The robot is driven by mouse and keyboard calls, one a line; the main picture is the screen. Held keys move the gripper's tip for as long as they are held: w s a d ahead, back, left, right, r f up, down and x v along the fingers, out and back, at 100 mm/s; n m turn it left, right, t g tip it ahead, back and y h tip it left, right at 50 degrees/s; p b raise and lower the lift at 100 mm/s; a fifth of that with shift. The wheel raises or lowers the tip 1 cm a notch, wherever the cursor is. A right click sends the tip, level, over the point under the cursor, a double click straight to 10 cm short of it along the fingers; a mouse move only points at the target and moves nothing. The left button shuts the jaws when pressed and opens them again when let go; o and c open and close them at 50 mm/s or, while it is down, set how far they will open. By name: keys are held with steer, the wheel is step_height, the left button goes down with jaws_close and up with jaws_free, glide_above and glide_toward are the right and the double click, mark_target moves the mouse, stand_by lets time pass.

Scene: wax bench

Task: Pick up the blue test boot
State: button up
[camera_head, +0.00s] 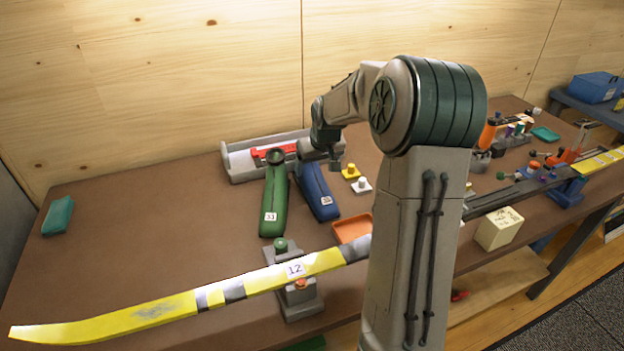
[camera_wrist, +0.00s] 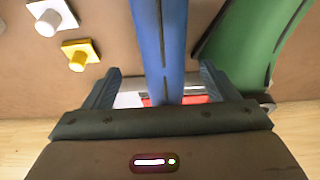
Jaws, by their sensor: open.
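The blue test boot (camera_head: 317,192) is a long, narrow blue piece with a small white label near its lower end. It lies on the brown bench, right of a green one, with its far end by a pale tray. In the wrist view the blue test boot (camera_wrist: 160,40) runs down the middle of the picture. My gripper (camera_wrist: 160,78) is open, with one finger on each side of the blue boot and visible gaps between. In the head view my arm reaches over its far end, and the fingers are hard to make out there.
The green boot (camera_head: 273,205), labelled 33, lies close on the left. A pale tray (camera_head: 240,172) with a red item stands behind. Yellow (camera_head: 350,172) and white (camera_head: 361,185) knobbed pieces sit at right. An orange tray (camera_head: 350,230) and a yellow ski (camera_head: 150,312) lie in front.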

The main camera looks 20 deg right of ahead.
mark_target(313, 169)
steer(key=shift+a+p+x, duration=0.15)
steer(key=shift+p+x, duration=0.1)
steer(key=shift+x, duration=1.1)
steer(key=shift+a+p+x, duration=0.1)
steer(key=shift+p+x, duration=0.1)
steer(key=shift+x, duration=1.2)
steer(key=shift+s, duration=0.2)
steer(key=c, duration=1.2)
steer(key=shift+r, duration=0.1)
steer(key=shift+r, duration=0.55)
step_height(313, 169, up, 3)
steer(key=shift+f+b, duration=0.1)
steer(key=shift+b, duration=0.25)
steer(key=s+d+r+b, duration=0.1)
steer(key=s+d+r, duration=0.3)
steer(key=d+r, duration=0.3)
steer(key=d, duration=0.4)
steer(key=shift+s, duration=0.25)
